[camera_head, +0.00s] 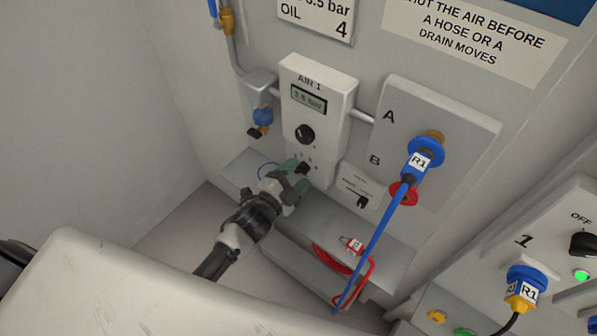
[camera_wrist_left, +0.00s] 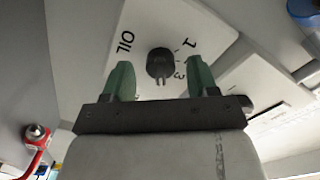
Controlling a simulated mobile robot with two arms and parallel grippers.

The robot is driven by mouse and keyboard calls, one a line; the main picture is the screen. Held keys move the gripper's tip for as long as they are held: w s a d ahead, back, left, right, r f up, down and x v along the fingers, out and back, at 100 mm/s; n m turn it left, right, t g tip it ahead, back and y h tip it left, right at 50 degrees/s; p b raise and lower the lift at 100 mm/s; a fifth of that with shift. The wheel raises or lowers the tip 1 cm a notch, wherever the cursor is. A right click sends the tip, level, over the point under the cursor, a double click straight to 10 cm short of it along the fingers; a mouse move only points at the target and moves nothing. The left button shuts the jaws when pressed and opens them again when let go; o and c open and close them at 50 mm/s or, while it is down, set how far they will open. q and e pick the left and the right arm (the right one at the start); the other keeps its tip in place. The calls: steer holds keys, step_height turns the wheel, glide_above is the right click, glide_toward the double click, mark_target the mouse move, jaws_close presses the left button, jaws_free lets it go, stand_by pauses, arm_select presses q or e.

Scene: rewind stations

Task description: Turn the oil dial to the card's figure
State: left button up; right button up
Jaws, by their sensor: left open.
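The oil dial is a small black knob (camera_head: 303,168) low on the AIR 1 unit (camera_head: 324,118). In the left wrist view the knob (camera_wrist_left: 160,62) has "OIL" printed to its left and figures including 1 and 3 to its right; I cannot tell its setting. My left gripper (camera_head: 296,175) is open at the dial. In the left wrist view its green fingers (camera_wrist_left: 161,82) stand on either side of the knob, with gaps. The card (camera_head: 315,14) above reads "OIL 4", its top cut off. My right gripper is not in view.
A larger black knob (camera_head: 305,134) sits above the dial, under a small display (camera_head: 309,98). At the right are panel A/B (camera_head: 446,135), a blue hose (camera_head: 378,240) and a small lever plate (camera_head: 357,190). A coiled red hose (camera_head: 345,268) lies below.

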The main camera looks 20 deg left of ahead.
arm_select(q)
steer(key=b+v, duration=0.1)
steer(key=v, duration=0.8)
steer(key=shift+s+a, duration=0.15)
steer(key=shift+s, duration=0.2)
steer(key=s+a+f+n+g+y, duration=0.2)
steer(key=s+f+n+g, duration=0.25)
steer(key=f, duration=0.85)
steer(key=s+a+f+n+g+y, duration=0.25)
steer(key=s+f, duration=0.25)
steer(key=f, duration=0.8)
steer(key=s+f+n+g, duration=0.2)
steer(key=s+f, duration=0.3)
steer(key=s, duration=0.3)
steer(key=s+f+n+g+y, duration=0.1)
steer(key=s+f+g, duration=0.3)
steer(key=s, duration=0.4)
steer(key=s+f+n+g, duration=0.3)
steer(key=s+f, duration=0.2)
steer(key=s, duration=0.3)
steer(key=shift+s+a+f+y, duration=0.2)
steer(key=shift+f+y, duration=0.1)
steer(key=shift+y, duration=0.05)
